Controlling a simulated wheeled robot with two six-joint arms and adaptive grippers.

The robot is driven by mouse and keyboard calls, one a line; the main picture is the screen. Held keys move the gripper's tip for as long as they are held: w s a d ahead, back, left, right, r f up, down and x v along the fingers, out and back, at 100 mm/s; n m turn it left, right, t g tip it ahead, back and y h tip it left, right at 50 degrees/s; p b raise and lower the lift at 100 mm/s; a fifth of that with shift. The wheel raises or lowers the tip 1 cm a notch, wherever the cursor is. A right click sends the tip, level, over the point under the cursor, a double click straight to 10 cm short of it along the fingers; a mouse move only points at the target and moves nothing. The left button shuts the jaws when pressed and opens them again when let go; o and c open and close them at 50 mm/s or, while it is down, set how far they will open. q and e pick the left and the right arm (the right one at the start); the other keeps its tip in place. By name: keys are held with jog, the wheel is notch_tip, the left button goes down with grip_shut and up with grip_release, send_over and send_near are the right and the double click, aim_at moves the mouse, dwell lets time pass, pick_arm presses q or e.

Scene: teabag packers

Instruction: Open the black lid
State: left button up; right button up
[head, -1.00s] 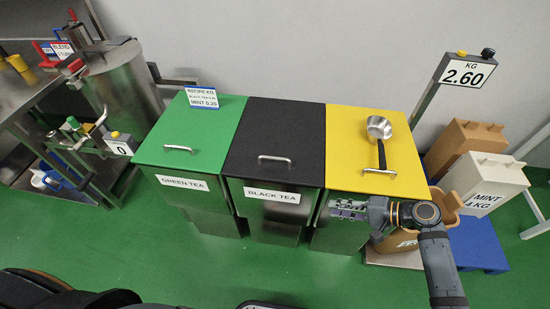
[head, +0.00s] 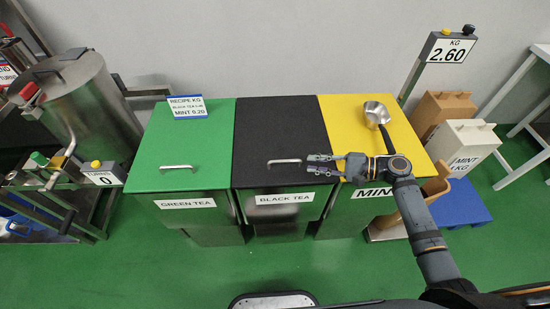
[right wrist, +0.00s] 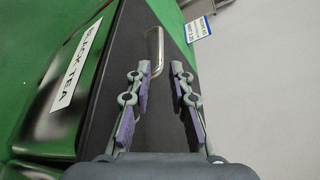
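The black lid (head: 281,129) lies closed on the middle bin, whose front bears the label BLACK TEA (head: 284,198). Its metal bar handle (head: 284,162) is near the front edge. My right gripper (head: 308,165) is just to the right of the handle, over the lid's front right part. In the right wrist view, its two purple-padded fingers (right wrist: 160,105) are apart with nothing between them, and the handle (right wrist: 153,50) is ahead of the fingertips. I cannot tell whether a finger touches it. My left gripper is not in view.
The green lid (head: 187,140) is closed at left, with a recipe sign (head: 187,107) at its back. The yellow lid (head: 345,115) at right carries a metal scoop (head: 377,116). A mint box (head: 464,144) stands farther right. The floor in front is clear.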

aim_at(290, 161)
jog(key=shift+x, duration=0.95)
jog(key=p+x, duration=0.1)
jog(key=x, duration=0.6)
jog(key=shift+w+a+f, duration=0.15)
jog(key=shift+a, duration=0.3)
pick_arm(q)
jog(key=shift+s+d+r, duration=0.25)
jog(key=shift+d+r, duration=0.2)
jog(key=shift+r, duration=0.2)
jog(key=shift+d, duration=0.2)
pick_arm(e)
grip_shut()
